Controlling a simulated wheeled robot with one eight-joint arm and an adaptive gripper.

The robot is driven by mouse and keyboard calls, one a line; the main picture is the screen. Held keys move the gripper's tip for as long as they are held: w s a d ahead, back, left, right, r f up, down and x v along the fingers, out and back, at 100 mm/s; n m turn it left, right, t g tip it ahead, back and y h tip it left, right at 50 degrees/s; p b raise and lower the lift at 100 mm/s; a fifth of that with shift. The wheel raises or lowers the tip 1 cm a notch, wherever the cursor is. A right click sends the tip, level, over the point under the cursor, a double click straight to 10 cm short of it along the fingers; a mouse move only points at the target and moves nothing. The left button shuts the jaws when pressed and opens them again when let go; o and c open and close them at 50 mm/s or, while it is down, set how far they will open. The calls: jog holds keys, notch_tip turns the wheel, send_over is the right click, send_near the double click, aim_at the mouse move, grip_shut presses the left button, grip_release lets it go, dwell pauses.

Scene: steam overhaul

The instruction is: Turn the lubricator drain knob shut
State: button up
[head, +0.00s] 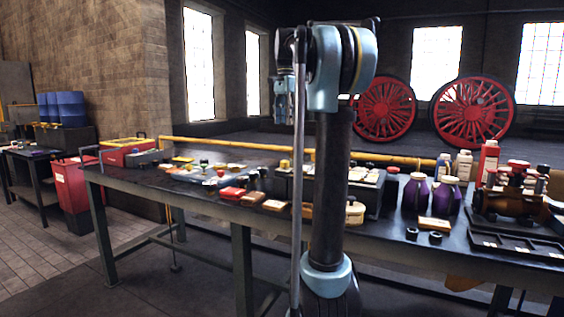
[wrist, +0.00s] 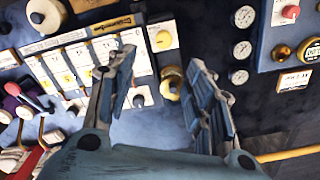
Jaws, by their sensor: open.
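In the wrist view my gripper (wrist: 162,62) is open, with one blue finger at each side and nothing held between them. A round yellow-and-cream knob (wrist: 172,84) shows between the fingers, apart from both in the picture. A smaller yellow knob (wrist: 163,40) on a white plate is above it. I cannot tell which of these is the lubricator drain knob; no label is readable. In the head view my gripper (head: 284,103) hangs beside my raised arm, above the bench.
The wrist view shows several gauges (wrist: 243,48), brass knobs (wrist: 282,53), a red knob (wrist: 291,12) and a red-tipped lever (wrist: 14,89) around the fingers. In the head view, a workbench (head: 222,212) is crowded with bottles and boxes. Open floor (head: 120,270) lies at left.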

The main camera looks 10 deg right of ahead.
jog(key=w, duration=0.1)
send_near(285, 165)
jog(key=f, duration=0.2)
jog(key=w+f, duration=0.1)
jog(key=f, duration=0.5)
jog(key=shift+w+d+f, duration=0.1)
jog(key=shift+w, duration=0.3)
jog(key=c, duration=1.1)
